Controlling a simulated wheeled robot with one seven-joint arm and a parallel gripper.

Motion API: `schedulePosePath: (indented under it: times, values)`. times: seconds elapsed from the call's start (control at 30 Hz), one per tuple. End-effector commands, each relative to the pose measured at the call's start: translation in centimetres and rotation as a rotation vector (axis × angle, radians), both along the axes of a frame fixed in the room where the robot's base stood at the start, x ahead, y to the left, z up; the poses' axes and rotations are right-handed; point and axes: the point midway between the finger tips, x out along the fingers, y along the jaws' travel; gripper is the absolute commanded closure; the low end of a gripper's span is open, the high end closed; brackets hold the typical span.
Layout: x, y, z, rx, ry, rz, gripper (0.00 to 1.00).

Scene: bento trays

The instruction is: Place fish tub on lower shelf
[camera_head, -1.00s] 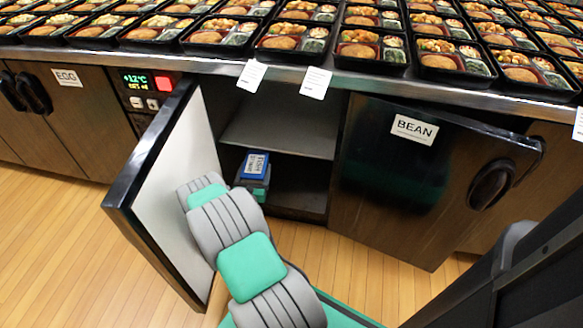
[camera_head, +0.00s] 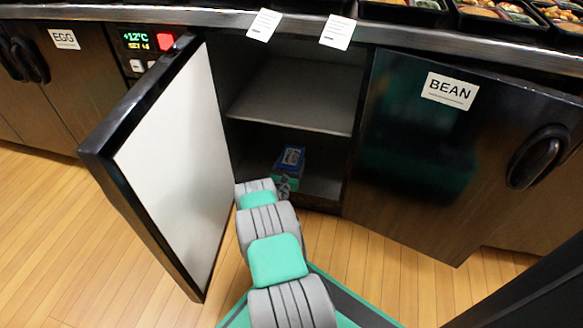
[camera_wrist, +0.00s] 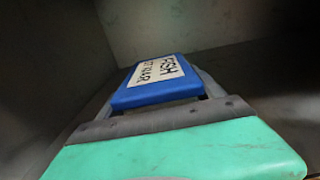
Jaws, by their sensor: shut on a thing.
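The fish tub (camera_head: 291,158) has a blue lid with a white FISH label; the lid (camera_wrist: 155,90) also shows in the wrist view. My gripper (camera_head: 286,184) is shut on the tub. It holds the tub inside the open cabinet, in the lower compartment below the middle shelf (camera_head: 300,95). The lower shelf (camera_head: 325,187) shows beside the tub. My gripper and arm hide the tub's underside, so I cannot tell whether it touches the lower shelf. In the wrist view, my gripper's green body fills the foreground.
The open left door (camera_head: 170,160) stands to the left of my arm. The BEAN door (camera_head: 440,150) is ajar to the right. The counter edge (camera_head: 200,17) runs above, with food trays (camera_head: 515,18) on it. The upper compartment looks empty.

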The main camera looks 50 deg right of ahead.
Motion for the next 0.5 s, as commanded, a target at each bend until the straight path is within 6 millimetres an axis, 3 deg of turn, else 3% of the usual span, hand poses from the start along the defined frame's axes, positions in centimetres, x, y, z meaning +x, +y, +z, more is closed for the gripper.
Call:
schedulePosePath:
  times: [0.03,0.37,0.4,0.5]
  values:
    - [0.04,-0.04,-1.04,-0.002,-0.002,0.0,0.81]
    - [0.02,-0.01,-1.15,-0.002,-0.001,0.0,0.81]
    - [-0.02,0.01,-1.23,0.0,0.001,0.0,0.2]
    - [-0.01,0.01,-1.21,0.0,0.001,0.0,0.12]
